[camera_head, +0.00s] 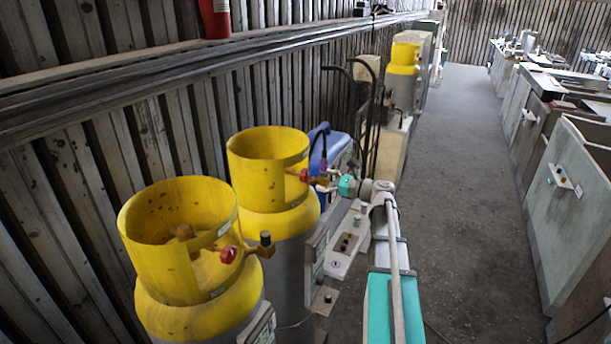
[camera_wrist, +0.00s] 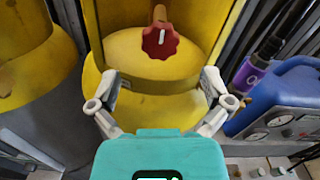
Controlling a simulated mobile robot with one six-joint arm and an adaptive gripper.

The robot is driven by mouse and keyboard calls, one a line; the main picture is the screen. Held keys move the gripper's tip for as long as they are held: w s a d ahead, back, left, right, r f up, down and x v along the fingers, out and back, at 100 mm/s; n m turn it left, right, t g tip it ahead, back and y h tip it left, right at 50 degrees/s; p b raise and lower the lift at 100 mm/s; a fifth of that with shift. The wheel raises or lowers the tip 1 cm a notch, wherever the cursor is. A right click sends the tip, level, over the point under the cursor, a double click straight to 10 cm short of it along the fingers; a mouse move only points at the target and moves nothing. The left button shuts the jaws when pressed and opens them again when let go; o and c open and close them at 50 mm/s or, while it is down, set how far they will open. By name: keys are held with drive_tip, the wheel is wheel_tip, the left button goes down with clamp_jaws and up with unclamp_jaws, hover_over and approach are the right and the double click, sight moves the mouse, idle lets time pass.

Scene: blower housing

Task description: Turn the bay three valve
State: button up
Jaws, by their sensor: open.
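A red valve knob (camera_wrist: 160,42) with a white mark sits inside the cut-out of a yellow cylinder collar in the wrist view. My gripper (camera_wrist: 161,82) is open, its two fingers spread below the knob, apart from it and with nothing between them. In the head view, my gripper (camera_head: 328,183) is at the second cylinder (camera_head: 268,150), near its red valve knob (camera_head: 304,176). The nearest cylinder (camera_head: 180,225) has another red valve knob (camera_head: 229,254) with a brass outlet. I see no bay numbers that I can read.
A slatted wall (camera_head: 90,190) backs the cylinders. Another yellow-topped cylinder (camera_head: 403,60) stands farther back. The aisle floor (camera_head: 460,180) is clear; benches (camera_head: 560,190) line its right.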

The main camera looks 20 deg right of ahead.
sight(308, 175)
drive_tip(key=shift+x, duration=3.6)
drive_tip(key=c, duration=1.1)
